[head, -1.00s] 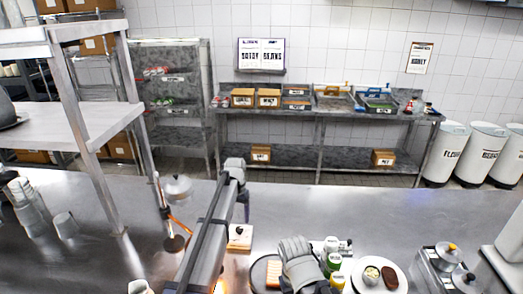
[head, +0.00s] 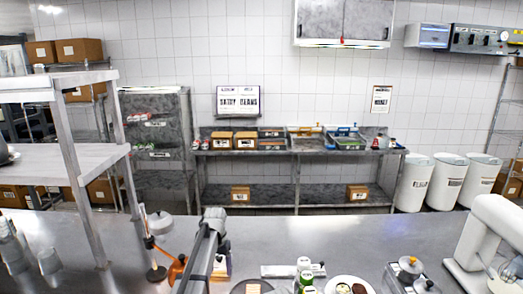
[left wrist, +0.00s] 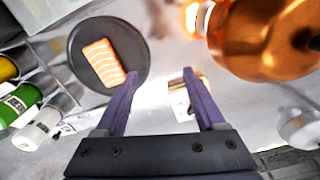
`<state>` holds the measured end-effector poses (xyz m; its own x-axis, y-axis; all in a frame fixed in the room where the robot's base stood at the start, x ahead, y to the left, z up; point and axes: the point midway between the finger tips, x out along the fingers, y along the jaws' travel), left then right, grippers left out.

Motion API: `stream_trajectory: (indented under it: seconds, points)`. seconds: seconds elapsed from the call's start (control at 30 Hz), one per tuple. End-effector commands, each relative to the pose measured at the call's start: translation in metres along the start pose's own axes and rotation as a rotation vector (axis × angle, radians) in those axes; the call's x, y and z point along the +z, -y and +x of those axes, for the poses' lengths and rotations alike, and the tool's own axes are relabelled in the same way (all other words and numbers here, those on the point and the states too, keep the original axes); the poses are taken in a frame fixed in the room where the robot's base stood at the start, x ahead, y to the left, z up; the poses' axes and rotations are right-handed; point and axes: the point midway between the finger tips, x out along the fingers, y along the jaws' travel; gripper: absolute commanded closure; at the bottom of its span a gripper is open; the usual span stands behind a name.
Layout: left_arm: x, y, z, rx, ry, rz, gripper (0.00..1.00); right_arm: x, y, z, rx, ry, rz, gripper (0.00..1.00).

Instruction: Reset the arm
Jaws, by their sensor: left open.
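My left arm (head: 205,252) rises from the bottom of the head view, over the steel counter. My left gripper (left wrist: 160,75) shows clearly in the left wrist view. Its two purple-grey fingers are apart, with nothing held between them. A salmon piece (left wrist: 102,62) lies on a dark round plate (left wrist: 134,38), just left of and beyond the left fingertip. A large copper dome (left wrist: 262,40) is at the right of that view. My right gripper is in neither current view.
On the steel counter (head: 375,235) are a stand mixer (head: 490,240) at right, a white plate (head: 364,289), and bottles (head: 304,268). A steel shelf unit (head: 75,160) stands at left. Labelled boxes line the back table (head: 300,150). The middle counter is largely clear.

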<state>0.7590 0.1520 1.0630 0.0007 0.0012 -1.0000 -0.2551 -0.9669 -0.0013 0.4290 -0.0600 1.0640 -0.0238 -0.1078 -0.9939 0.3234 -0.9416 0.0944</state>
Motion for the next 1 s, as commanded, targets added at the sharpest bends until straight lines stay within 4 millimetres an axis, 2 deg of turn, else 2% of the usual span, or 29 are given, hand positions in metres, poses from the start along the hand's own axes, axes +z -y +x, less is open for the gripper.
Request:
stream_trajectory:
  seconds: [0.03, 0.37, 0.57, 0.77, 0.9, 1.0]
  points:
    - [0.009, -0.008, 0.003, -0.001, 0.002, 0.004, 0.28, 0.0, 0.0, 0.003, 0.0, 0.0, 0.0, 0.5]
    - [0.047, -0.042, 0.012, -0.012, 0.012, 0.015, 0.28, -0.001, 0.001, 0.012, 0.0, 0.0, -0.001, 0.5]
    - [0.095, -0.077, 0.023, -0.027, 0.022, 0.028, 0.28, -0.001, 0.002, 0.023, 0.0, 0.0, -0.001, 0.5]
    - [0.17, -0.122, 0.039, -0.049, 0.037, 0.047, 0.28, -0.002, 0.004, 0.039, 0.001, 0.0, -0.002, 0.5]
    - [0.238, -0.152, 0.052, -0.071, 0.046, 0.063, 0.28, -0.003, 0.005, 0.053, 0.001, 0.0, -0.003, 0.5]
    - [0.271, -0.164, 0.058, -0.084, 0.05, 0.07, 0.28, -0.004, 0.005, 0.059, 0.001, 0.0, -0.003, 0.5]
